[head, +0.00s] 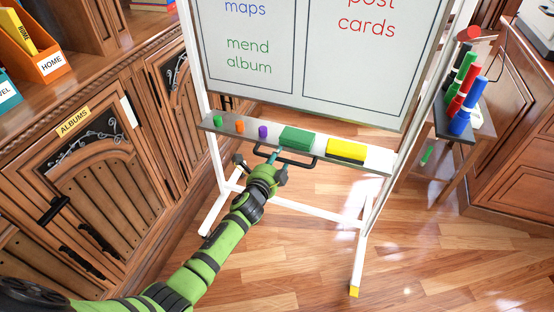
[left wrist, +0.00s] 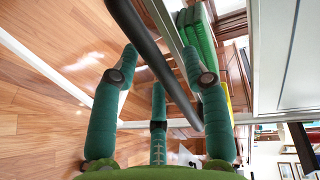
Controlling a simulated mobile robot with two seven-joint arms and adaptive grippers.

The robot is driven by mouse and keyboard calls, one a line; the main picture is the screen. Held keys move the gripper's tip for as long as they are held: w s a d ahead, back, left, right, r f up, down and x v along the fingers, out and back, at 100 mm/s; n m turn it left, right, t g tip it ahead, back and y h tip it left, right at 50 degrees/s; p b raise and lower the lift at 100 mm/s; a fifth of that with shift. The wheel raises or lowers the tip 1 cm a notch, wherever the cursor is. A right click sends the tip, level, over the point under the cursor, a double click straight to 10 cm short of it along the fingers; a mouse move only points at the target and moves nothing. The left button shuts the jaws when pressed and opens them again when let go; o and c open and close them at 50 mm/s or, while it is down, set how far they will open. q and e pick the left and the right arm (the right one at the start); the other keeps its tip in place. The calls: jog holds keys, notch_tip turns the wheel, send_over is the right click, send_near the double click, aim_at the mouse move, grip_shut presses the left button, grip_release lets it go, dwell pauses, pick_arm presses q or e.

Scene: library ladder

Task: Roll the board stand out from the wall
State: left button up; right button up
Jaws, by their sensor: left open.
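The board stand is a white frame (head: 360,250) with a whiteboard (head: 345,70) and a grey tray (head: 222,128) across its front. A black handle (head: 290,162) is fixed below the tray's middle and also shows as a thick dark bar in the left wrist view (left wrist: 150,50). My left gripper (head: 275,160) is at the handle's left part. In the left wrist view its green fingers (left wrist: 160,68) are spread, with the bar crossing between them. I cannot tell whether they touch it. My right gripper is in neither view.
A green eraser (head: 297,138), a yellow eraser (head: 346,151) and small coloured pieces sit on the tray. Carved wooden cabinets (head: 100,165) line the left. A small table (head: 450,135) with several large markers stands at right. The wooden floor (head: 290,260) in front is clear.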

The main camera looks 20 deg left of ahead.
pick_arm(q)
jog(key=shift+s+r, duration=0.1)
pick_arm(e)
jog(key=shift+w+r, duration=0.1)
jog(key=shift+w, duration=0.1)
pick_arm(q)
jog(key=v, duration=1.1)
jog(key=shift+s, duration=0.4)
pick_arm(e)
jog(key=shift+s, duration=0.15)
